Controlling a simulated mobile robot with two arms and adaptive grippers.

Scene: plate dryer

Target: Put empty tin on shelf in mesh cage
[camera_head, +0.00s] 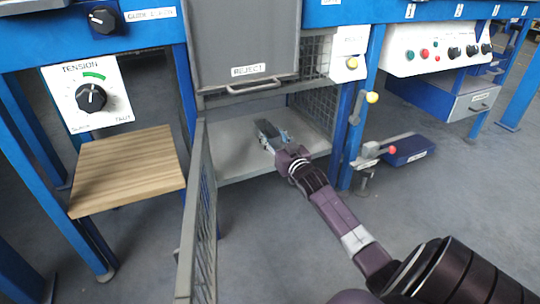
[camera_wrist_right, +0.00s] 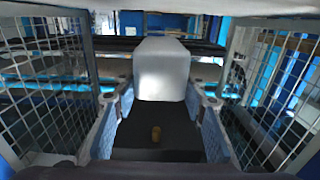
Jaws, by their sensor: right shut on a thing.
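The mesh cage stands open under the grey reject box, with its mesh door (camera_head: 200,225) swung out to the left. Its grey shelf (camera_head: 232,158) is bare apart from what I hold. My right gripper (camera_head: 272,137) reaches into the cage just over the shelf and is shut on the grey tin (camera_head: 265,128). In the right wrist view the tin (camera_wrist_right: 163,70) is a pale rounded block between the two fingers. I cannot tell whether the tin touches the shelf. My left gripper is not in view.
Mesh side walls (camera_wrist_right: 40,95) flank the gripper on both sides. The reject box (camera_head: 245,45) with its handle hangs above the opening. A wooden board (camera_head: 127,168) lies left of the door. A blue pedal (camera_head: 408,150) is on the floor to the right.

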